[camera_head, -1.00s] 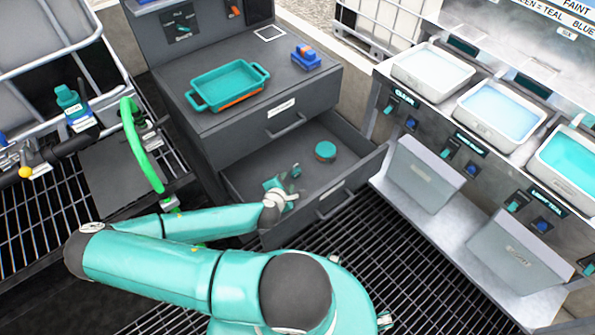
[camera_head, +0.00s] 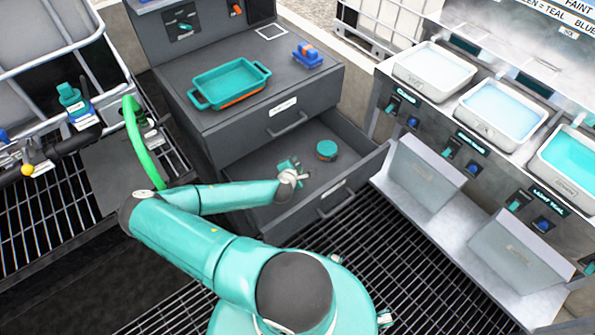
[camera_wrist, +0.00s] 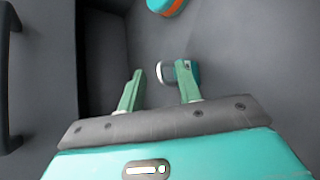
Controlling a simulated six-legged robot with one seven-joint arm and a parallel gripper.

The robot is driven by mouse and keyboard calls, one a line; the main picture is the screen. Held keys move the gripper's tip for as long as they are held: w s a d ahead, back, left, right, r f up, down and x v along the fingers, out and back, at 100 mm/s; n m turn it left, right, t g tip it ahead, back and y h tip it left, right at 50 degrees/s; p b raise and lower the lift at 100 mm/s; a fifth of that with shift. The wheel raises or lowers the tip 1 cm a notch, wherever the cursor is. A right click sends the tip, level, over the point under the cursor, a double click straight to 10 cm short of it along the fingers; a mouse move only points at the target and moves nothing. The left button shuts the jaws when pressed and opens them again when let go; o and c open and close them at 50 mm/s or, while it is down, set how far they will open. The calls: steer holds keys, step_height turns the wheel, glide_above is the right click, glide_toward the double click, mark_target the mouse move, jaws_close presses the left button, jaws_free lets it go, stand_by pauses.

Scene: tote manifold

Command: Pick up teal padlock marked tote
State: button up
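My gripper (camera_wrist: 160,72) is open, with its two green fingers apart and pointing down into the open drawer. In the wrist view a small teal padlock (camera_wrist: 194,70) with a pale metal shackle lies on the drawer floor. My right finger covers part of its body, and the shackle shows in the gap between the fingers. I cannot read any mark on it, nor tell whether a finger touches it. In the head view my gripper (camera_head: 290,165) is over the drawer and the padlock is not clearly visible there.
A round teal and orange item (camera_head: 327,149) lies in the open drawer (camera_head: 345,168), beyond my gripper. A teal tray (camera_head: 252,72) and a blue and orange item (camera_head: 307,56) stand on the cabinet top. A green hoop (camera_head: 137,140) rises at left. Basins (camera_head: 432,65) line the right.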

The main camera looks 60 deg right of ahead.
steer(key=shift+c, duration=0.2)
jaws_close()
steer(key=shift+r, duration=0.1)
